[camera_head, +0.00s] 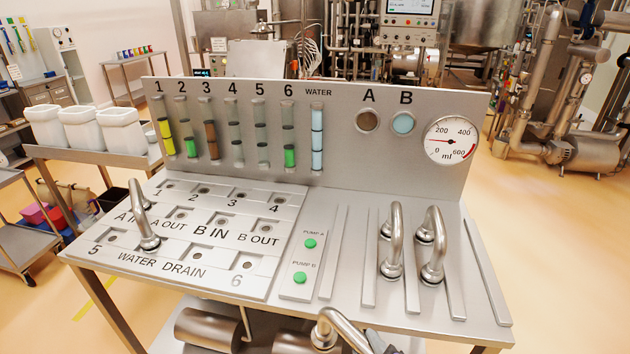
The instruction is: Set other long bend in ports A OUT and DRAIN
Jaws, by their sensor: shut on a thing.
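A long bend (346,328), a curved steel tube, shows at the bottom edge, in front of the table's front edge; its lower part is cut off. My gripper (379,343) shows only as a dark and grey bit at the bottom edge, shut on that bend. The A OUT port (182,213) and the DRAIN port (197,255) are both bare, in the port plate (215,283). Another bend (140,212) stands upright on the plate's left side, seemingly joining A IN and WATER.
Two more bends (391,242) (434,245) stand between raised rails at the table's right. Green PUMP A (310,243) and PUMP B (300,277) buttons sit beside the port plate. An upright panel (340,140) with gauges closes off the back. White bins (90,130) stand left.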

